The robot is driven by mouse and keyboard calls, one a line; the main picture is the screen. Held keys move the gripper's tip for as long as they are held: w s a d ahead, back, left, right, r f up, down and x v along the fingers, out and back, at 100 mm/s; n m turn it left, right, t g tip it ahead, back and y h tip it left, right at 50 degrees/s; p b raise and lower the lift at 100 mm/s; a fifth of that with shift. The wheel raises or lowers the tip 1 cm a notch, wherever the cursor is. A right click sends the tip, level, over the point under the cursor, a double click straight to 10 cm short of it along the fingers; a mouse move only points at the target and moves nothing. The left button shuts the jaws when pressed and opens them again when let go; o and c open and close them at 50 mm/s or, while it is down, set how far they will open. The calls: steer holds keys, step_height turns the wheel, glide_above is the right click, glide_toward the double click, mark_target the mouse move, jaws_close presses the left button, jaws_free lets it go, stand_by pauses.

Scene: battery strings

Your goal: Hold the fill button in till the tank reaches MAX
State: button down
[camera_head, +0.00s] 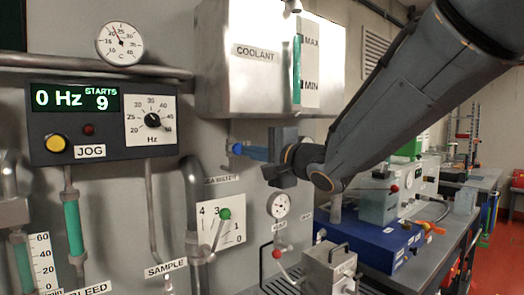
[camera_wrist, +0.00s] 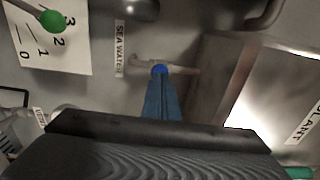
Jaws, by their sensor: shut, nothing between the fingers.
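The coolant tank (camera_head: 225,75) is a metal box on the wall at the upper middle of the head view. Its sight tube (camera_head: 297,72) shows a green column beside the MAX and MIN marks; the column's top looks close to MAX, but the exact level is hard to tell. I cannot tell how far the button is pressed in.
A panel (camera_head: 75,118) with a yellow JOG button and an Hz dial is at the left. A green-knobbed lever (camera_head: 224,214) and a gauge (camera_head: 279,206) stand below the button. A blue unit (camera_head: 362,240) sits on the bench at right.

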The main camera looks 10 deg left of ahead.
mark_target(238, 148)
steer(key=shift+x, duration=1.05)
steer(key=shift+p+x, duration=0.8)
steer(key=shift+p, duration=0.1)
steer(key=shift+r, duration=0.15)
steer(key=shift+s+d+p, duration=0.2)
steer(key=shift+s+p, duration=0.05)
steer(key=shift+p, duration=0.1)
steer(key=v, duration=1.3)
steer(key=shift+d+b, duration=0.2)
steer(key=shift+b, duration=0.25)
steer(key=shift+d, duration=0.1)
